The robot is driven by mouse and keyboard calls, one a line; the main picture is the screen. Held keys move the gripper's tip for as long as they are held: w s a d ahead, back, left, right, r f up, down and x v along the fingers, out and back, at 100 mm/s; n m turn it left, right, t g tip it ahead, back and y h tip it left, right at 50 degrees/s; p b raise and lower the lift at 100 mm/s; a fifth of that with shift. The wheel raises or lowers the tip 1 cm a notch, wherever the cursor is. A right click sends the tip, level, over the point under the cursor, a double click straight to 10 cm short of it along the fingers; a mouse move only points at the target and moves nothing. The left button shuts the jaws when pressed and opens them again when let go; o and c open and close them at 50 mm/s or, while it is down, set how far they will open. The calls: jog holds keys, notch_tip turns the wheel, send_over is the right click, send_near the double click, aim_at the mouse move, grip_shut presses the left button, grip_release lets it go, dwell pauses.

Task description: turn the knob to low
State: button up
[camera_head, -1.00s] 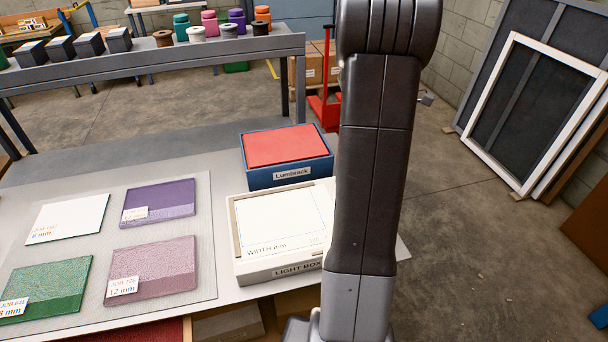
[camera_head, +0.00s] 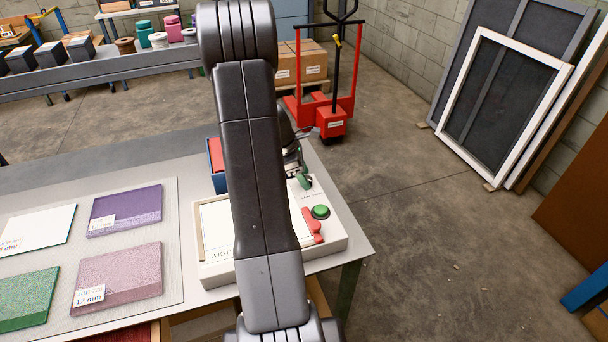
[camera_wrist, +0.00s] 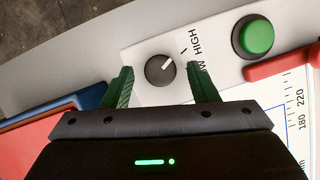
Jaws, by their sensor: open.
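The knob (camera_wrist: 160,70) is a round dark dial with a white pointer line, on the light box's white panel (camera_wrist: 135,55). In the wrist view its pointer aims up and right, toward a printed tick beside the lettering. "HIGH" is readable; the other label is mostly hidden behind a finger, with only its end showing. My gripper (camera_wrist: 160,69) is open, its green fingers on either side of the knob with gaps to it. In the head view my gripper (camera_head: 305,181) is over the back right of the light box (camera_head: 327,243); the knob is not discernible there.
A green button (camera_head: 320,212) and a red handle (camera_head: 313,226) are on the box near the knob. The Lumbrack box (camera_head: 216,160) stands behind, partly covered by my arm. Colored sample plates (camera_head: 120,275) lie to the left. Open floor lies right of the table.

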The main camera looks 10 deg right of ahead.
jog(key=shift+d+f, duration=0.15)
jog(key=shift+f, duration=0.2)
jog(key=c, duration=1)
jog(key=shift+o, duration=0.2)
jog(key=m+g, duration=0.1)
jog(key=m, duration=0.2)
jog(key=m+g+y, duration=0.1)
jog(key=m, duration=0.2)
jog(key=shift+w, duration=0.2)
jog(key=m, duration=0.3)
jog(key=m+g+y, duration=0.1)
jog(key=m, duration=0.1)
jog(key=shift+w+d+m+g+y, duration=0.1)
jog(key=shift+d+m+g+y, duration=0.1)
jog(key=shift+m+g+y, duration=0.15)
jog(key=shift+m, duration=0.25)
